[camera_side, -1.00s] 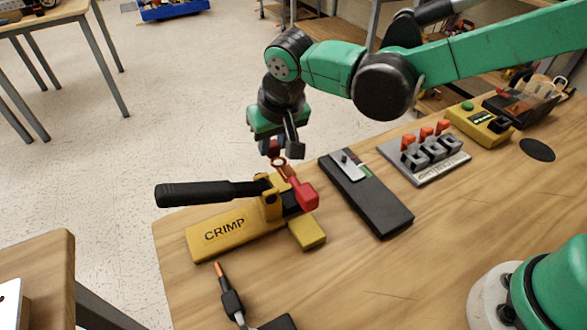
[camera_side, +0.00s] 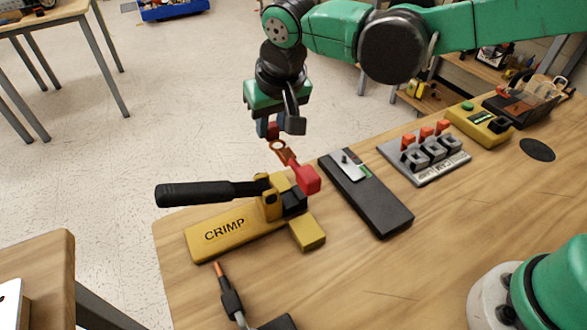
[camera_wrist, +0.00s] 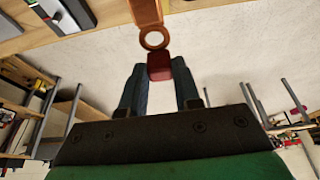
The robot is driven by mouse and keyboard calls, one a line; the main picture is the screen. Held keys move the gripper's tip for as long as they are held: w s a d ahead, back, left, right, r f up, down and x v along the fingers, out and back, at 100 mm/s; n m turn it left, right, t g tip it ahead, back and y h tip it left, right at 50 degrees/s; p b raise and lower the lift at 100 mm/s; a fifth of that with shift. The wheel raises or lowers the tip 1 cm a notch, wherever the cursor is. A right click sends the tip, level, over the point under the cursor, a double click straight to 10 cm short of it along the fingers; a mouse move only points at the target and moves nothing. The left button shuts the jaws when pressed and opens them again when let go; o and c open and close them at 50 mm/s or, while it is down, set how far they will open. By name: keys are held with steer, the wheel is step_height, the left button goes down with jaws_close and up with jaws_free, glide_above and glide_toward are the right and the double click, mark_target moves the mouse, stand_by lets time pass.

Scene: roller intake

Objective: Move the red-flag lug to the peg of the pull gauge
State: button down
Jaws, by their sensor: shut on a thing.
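The lug has a copper ring (camera_side: 278,146), a short barrel and a bright red flag (camera_side: 308,180) hanging at its lower right. My gripper (camera_side: 281,127) is shut on a dark red block at the ring end of the lug and holds it above the crimp tool. In the wrist view, the block (camera_wrist: 160,68) sits between my fingertips, with the copper ring (camera_wrist: 155,38) just beyond it. The pull gauge (camera_side: 372,199) is a long black box to the right of the lug. Its peg (camera_side: 345,157) stands on a silver plate at the far end.
The yellow crimp tool (camera_side: 222,233), with a black handle (camera_side: 205,193), lies below the lug. A grey rack (camera_side: 428,160) with orange-red flags stands right of the gauge, and a yellow meter (camera_side: 478,123) beyond it. A cable tool (camera_side: 230,298) lies at the front.

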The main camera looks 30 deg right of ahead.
steer(key=shift+d, duration=0.1)
stand_by(0.3)
glide_above(339, 156)
stand_by(2.5)
stand_by(1.1)
steer(key=shift+f, duration=3.2)
steer(key=shift+f, duration=1.15)
steer(key=c, duration=0.5)
jaws_free()
steer(key=shift+c, duration=0.2)
steer(key=shift+r, duration=0.15)
